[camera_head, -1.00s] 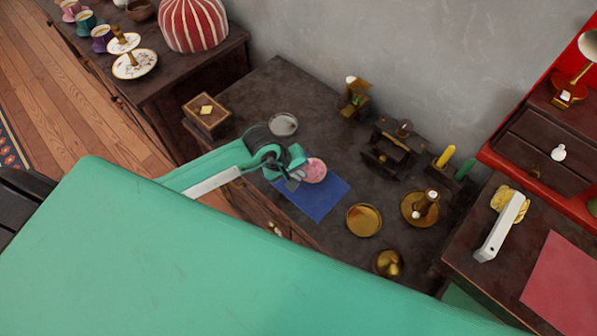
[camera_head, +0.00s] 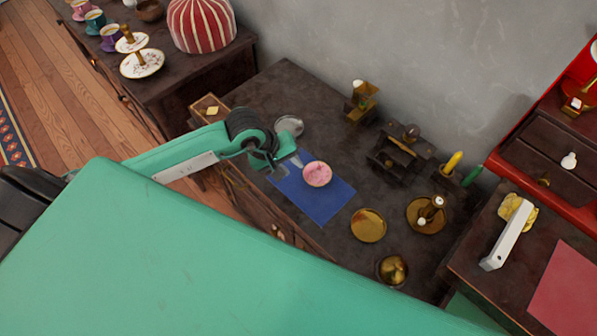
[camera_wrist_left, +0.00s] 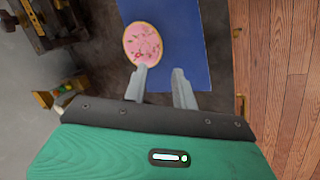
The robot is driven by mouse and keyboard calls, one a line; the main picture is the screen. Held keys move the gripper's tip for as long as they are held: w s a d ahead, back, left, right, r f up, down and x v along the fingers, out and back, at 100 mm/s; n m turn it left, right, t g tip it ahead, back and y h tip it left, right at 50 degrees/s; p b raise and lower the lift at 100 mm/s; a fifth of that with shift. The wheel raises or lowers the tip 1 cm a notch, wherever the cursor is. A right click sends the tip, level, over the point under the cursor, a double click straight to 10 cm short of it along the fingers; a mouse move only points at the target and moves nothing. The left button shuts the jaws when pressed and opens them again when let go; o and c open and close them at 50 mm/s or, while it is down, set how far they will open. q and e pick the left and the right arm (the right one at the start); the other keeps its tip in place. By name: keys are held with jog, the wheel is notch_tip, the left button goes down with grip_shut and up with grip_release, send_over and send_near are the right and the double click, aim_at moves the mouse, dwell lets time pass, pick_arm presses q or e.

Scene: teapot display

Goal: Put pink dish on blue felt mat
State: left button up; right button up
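The pink dish (camera_head: 317,174) is small and round with a gold rim. It lies at the upper edge of the blue felt mat (camera_head: 318,205), seemingly partly over that edge. The wrist view shows the dish (camera_wrist_left: 143,42) overlapping one side edge of the mat (camera_wrist_left: 190,40). My left gripper (camera_head: 284,165) is beside the dish, over the mat's left end. In the wrist view its two fingers (camera_wrist_left: 160,82) are apart with nothing between them. One fingertip is close to the dish's rim; I cannot tell if they touch. My right gripper is out of view.
A grey round dish (camera_head: 289,125) stands behind my left gripper. Brass plates (camera_head: 368,225), a candle holder (camera_head: 427,214) and a brass bowl (camera_head: 391,270) stand right of the mat. A dark wooden stand (camera_head: 400,150) is behind. The mat's lower part is bare.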

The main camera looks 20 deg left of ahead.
pick_arm(q)
jog(key=v, duration=0.3)
jog(key=shift+s+r, duration=0.1)
jog(key=shift+r, duration=0.25)
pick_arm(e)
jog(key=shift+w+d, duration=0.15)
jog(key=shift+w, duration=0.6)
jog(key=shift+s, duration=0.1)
